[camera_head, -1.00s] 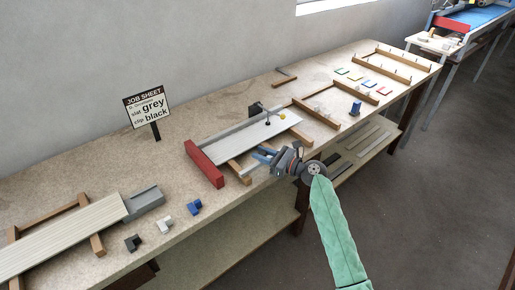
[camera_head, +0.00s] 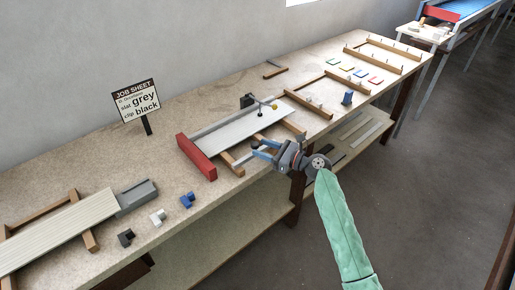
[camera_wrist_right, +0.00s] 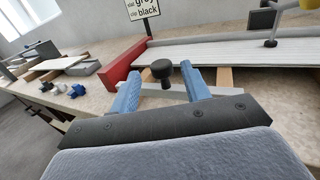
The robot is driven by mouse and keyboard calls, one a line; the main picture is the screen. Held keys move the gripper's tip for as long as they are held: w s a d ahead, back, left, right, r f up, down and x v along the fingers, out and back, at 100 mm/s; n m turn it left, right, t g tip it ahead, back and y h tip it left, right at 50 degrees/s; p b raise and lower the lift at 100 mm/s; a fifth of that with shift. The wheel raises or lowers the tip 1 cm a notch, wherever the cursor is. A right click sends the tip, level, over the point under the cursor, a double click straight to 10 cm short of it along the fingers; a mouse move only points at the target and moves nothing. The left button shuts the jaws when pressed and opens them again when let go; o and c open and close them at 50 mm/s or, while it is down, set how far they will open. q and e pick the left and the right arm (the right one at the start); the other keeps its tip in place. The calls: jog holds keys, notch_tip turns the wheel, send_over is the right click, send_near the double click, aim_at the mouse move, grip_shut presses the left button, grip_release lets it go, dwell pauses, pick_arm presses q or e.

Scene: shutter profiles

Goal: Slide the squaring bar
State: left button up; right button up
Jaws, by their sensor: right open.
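A pale bar with a black knob (camera_wrist_right: 162,70) lies across the near side of the slat fixture; I take it for the squaring bar. My right gripper (camera_wrist_right: 161,90) is open, its two blue fingers on either side of the knob, with a gap visible to each. In the head view the right gripper (camera_head: 258,151) is at the fixture's near edge, and the knob is too small to make out. A red block (camera_head: 197,158) stands at the fixture's left end; it also shows in the wrist view (camera_wrist_right: 122,72). A pale slat (camera_head: 240,130) lies in the fixture. My left gripper is out of view.
A job sheet sign (camera_head: 137,101) stands behind. Black (camera_head: 125,238), white (camera_head: 157,217) and blue (camera_head: 187,200) clips lie at the front left, near another slat (camera_head: 60,230) on wooden rails. A blue piece (camera_head: 347,98) stands to the right. The aisle is clear.

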aim_at(258, 147)
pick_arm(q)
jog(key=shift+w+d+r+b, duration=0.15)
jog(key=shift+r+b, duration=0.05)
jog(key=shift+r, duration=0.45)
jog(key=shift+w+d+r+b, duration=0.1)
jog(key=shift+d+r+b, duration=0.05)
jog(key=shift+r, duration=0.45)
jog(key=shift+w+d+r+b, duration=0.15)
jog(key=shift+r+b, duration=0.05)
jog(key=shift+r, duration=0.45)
pick_arm(e)
jog(key=shift+v, duration=2.35)
